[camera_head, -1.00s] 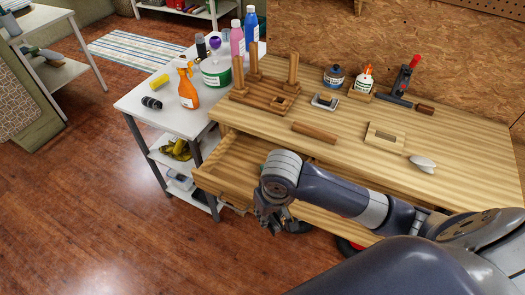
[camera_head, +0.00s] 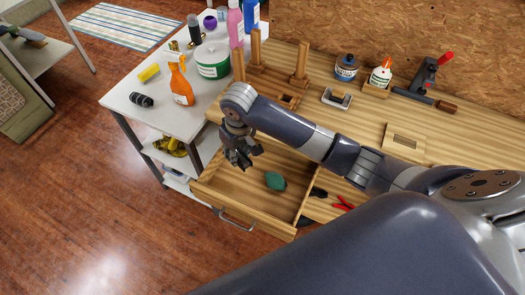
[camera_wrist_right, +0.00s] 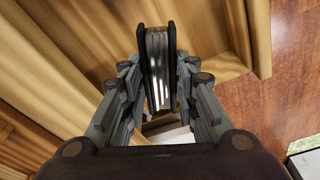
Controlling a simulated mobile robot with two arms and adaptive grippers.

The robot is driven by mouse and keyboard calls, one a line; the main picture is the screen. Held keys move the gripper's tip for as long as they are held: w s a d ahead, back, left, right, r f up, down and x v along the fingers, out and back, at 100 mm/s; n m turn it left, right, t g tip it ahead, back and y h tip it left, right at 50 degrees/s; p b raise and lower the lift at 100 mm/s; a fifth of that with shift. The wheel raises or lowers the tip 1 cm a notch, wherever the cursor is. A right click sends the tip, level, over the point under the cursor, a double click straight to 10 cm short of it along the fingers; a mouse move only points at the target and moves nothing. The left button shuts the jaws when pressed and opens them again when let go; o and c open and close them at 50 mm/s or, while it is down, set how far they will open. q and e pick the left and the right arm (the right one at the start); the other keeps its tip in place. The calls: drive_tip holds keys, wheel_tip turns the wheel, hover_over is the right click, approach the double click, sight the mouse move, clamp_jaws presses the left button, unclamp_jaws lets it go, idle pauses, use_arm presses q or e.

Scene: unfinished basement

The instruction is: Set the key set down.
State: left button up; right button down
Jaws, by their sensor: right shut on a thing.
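My right gripper (camera_head: 241,157) is above the left part of the open wooden drawer (camera_head: 230,195), near its side by the white cart. In the right wrist view the two finger pads (camera_wrist_right: 157,65) point down the middle, close together. Grey, metallic-looking strips, which I take for the key set (camera_wrist_right: 158,75), show between the pads. Its full shape is hidden by the fingers, and it cannot be made out in the head view. My left gripper is out of view.
A green object (camera_head: 275,181) lies in the drawer. Red-handled pliers (camera_head: 342,203) lie to the drawer's right. An orange spray bottle (camera_head: 180,84) and a green-and-white tub (camera_head: 212,62) stand on the cart (camera_head: 160,112). A wooden peg stand (camera_head: 288,99) is on the workbench.

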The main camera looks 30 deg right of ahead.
sight(241, 160)
wheel_tip(241, 160, down, 2)
drive_tip(key=shift+s+f, duration=0.1)
drive_tip(key=shift+f, duration=0.15)
drive_tip(key=f, duration=0.4)
drive_tip(key=shift+s+a+p, duration=0.1)
drive_tip(key=shift+s+p, duration=0.2)
drive_tip(key=shift+p, duration=0.1)
wheel_tip(241, 160, down, 2)
drive_tip(key=shift+w+f, duration=0.1)
drive_tip(key=shift+f, duration=0.5)
drive_tip(key=c, duration=1.4)
unclamp_jaws()
drive_tip(key=shift+o, duration=0.8)
drive_tip(key=shift+r, duration=0.45)
drive_tip(key=r, duration=0.3)
drive_tip(key=s+r, duration=0.1)
drive_tip(key=r, duration=0.6)
drive_tip(key=shift+s+d+r, duration=0.1)
drive_tip(key=shift+s+d, duration=0.15)
drive_tip(key=shift+s+r, duration=0.1)
drive_tip(key=shift+r, duration=0.45)
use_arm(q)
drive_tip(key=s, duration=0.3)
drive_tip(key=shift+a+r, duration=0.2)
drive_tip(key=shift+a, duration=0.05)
